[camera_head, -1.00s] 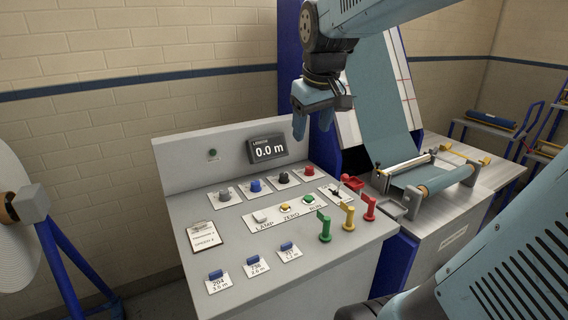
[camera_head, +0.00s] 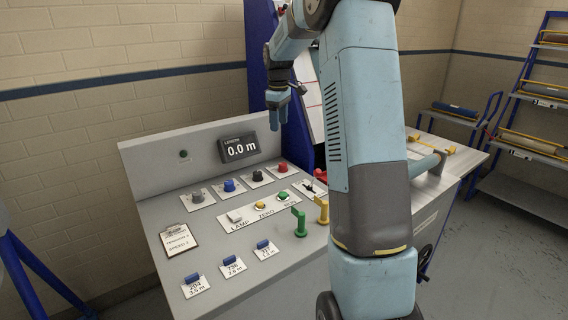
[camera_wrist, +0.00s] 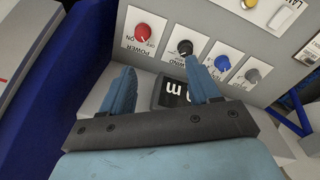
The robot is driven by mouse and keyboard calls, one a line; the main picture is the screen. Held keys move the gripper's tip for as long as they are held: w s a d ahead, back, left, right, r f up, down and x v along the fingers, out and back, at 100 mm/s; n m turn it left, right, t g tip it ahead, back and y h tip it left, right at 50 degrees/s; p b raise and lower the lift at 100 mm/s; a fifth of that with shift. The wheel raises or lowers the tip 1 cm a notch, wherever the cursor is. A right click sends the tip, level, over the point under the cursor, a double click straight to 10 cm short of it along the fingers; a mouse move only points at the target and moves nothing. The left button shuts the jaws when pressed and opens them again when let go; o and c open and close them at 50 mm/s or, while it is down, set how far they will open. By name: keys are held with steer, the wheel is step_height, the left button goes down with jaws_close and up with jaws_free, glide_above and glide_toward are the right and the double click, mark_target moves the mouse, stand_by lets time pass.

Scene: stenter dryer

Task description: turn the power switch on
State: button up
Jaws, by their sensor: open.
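The power switch is a red round knob (camera_head: 282,167) at the right end of a row of knobs on the grey console (camera_head: 150,160). In the wrist view the red knob (camera_wrist: 142,30) sits on a white plate marked POWER, with ON and OFF beside it; I cannot tell its setting. My gripper (camera_head: 277,112) hangs over the back of the console, above and apart from the knob. In the wrist view my gripper (camera_wrist: 158,68) is open and empty, its blue fingers spread below the red and black knobs.
A black knob (camera_wrist: 184,47) is the red knob's close neighbour, with blue and grey knobs beyond. The display (camera_head: 238,147) stands behind the row. Green (camera_head: 299,222) and yellow (camera_head: 322,210) levers rise in front. A blue upright (camera_head: 258,60) borders the console.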

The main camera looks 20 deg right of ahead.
steer(key=n, duration=0.1)
glide_above(284, 163)
step_height(284, 163, down, 6)
steer(key=shift+g, duration=0.4)
steer(key=f, duration=1.3)
steer(key=shift+a+f, duration=0.15)
steer(key=shift+a, duration=0.05)
steer(key=shift+d, duration=0.1)
steer(key=c, duration=1)
steer(key=shift+c, duration=0.2)
